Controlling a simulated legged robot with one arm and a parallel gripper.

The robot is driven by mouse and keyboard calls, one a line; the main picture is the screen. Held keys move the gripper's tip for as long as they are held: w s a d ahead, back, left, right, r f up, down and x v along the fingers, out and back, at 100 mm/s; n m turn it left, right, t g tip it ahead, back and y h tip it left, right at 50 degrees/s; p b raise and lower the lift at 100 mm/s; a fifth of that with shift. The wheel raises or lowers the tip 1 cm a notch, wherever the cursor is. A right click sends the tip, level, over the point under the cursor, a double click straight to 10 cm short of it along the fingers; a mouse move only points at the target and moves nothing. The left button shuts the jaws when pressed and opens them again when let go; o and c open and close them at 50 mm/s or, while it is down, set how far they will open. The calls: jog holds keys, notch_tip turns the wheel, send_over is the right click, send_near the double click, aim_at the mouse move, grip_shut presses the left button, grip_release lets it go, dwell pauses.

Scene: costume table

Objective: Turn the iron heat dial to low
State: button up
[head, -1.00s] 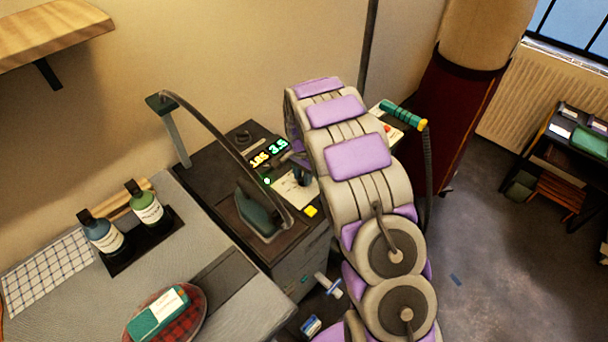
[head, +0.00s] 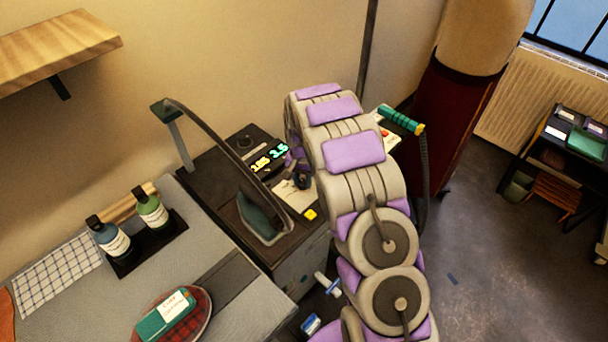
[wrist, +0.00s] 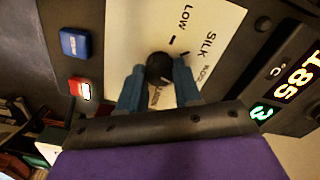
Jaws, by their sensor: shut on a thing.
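The heat dial (wrist: 158,68) is a dark round knob on a white scale plate (wrist: 205,25). LOW and SILK are readable beside it; further words are partly hidden by my fingers. My gripper (wrist: 159,78) is shut on the dial, with one blue finger on each side of it. I cannot make out a pointer mark on the knob. In the head view my arm largely covers the dial, and the scale plate (head: 292,198) shows beside the gripper. The iron (head: 258,217) rests on the dark station left of my arm.
A lit display (head: 268,160) reads 185 on the station. A hose arches over the iron. Two bottles (head: 152,208) stand on the grey table at left.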

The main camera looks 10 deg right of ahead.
jog(key=n+p, duration=0.3)
jog(key=n, duration=0.1)
jog(key=shift+s+n, duration=0.1)
jog(key=shift+n, duration=0.2)
jog(key=n+p, duration=0.2)
jog(key=n, duration=0.3)
jog(key=shift+n, duration=0.3)
jog(key=n+p, duration=0.1)
jog(key=n, duration=0.3)
jog(key=shift+p, duration=0.3)
jog(key=n, duration=0.5)
jog(key=shift+f, duration=0.1)
jog(key=shift+n, duration=0.4)
